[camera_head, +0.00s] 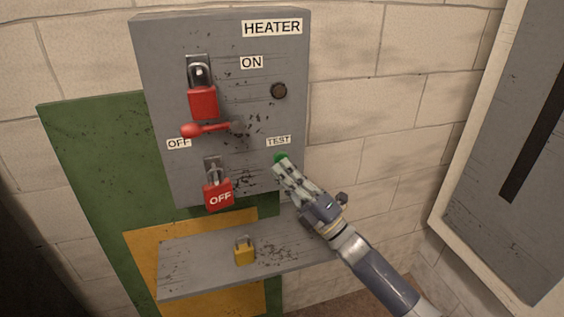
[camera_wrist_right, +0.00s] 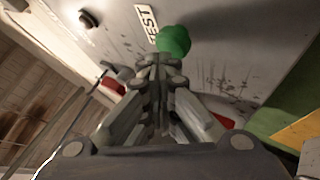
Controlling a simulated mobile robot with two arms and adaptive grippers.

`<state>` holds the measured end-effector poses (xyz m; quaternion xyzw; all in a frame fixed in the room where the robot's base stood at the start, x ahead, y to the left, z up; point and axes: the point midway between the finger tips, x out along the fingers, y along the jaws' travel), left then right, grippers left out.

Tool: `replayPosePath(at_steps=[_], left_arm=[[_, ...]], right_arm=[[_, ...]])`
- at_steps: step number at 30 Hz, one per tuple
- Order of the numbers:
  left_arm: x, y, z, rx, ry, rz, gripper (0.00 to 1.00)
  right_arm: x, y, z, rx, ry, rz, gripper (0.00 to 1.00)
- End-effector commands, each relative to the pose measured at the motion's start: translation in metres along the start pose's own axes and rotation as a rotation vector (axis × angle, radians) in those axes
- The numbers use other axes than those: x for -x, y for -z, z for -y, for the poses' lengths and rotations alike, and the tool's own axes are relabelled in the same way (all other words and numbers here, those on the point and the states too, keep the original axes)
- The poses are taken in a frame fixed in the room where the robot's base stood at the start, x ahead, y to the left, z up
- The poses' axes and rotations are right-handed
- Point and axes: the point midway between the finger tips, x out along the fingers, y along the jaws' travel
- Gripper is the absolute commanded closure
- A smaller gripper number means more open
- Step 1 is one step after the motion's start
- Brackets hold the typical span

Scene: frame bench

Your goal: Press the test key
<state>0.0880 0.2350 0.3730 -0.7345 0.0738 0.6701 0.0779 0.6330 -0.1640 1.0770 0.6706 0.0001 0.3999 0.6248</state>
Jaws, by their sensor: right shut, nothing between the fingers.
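The green test key (camera_head: 281,158) sits on the front of the grey heater box (camera_head: 222,45), just below the TEST label (camera_head: 279,141). In the right wrist view the green key (camera_wrist_right: 173,41) is a round knob just beyond my fingertips. My right gripper (camera_head: 282,169) is shut and empty, its fingertips right at the key and hiding its lower part. In the right wrist view the closed fingers (camera_wrist_right: 160,62) point at the key; I cannot tell whether they touch it. My left gripper is not in view.
A red handle (camera_head: 205,130) points left at OFF. Red padlocks hang above (camera_head: 203,103) and below (camera_head: 218,196) it. A dark round lamp (camera_head: 279,91) is at upper right. A yellow padlock (camera_head: 243,252) stands on the grey shelf (camera_head: 190,285) below the box.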

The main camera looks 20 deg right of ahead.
Motion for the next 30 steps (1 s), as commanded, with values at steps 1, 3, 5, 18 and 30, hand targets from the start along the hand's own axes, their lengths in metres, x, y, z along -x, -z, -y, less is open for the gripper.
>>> replayPosePath(at_steps=[1,3,5,18,30], left_arm=[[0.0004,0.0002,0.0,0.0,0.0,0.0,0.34],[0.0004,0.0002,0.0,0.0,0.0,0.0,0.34],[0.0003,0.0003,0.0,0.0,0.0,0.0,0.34],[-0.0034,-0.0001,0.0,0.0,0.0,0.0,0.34],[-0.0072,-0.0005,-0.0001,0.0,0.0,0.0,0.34]], right_arm=[[-0.0001,0.0,-0.0003,0.0,0.0,0.0,1.0],[-0.0001,0.0,-0.0003,0.0,0.0,0.0,1.0],[0.0,-0.0001,-0.0002,0.0,0.0,0.0,1.0],[-0.0027,-0.0022,0.0025,0.0,0.0,0.0,1.0],[-0.0063,-0.0048,0.0046,0.0,0.0,0.001,1.0]])
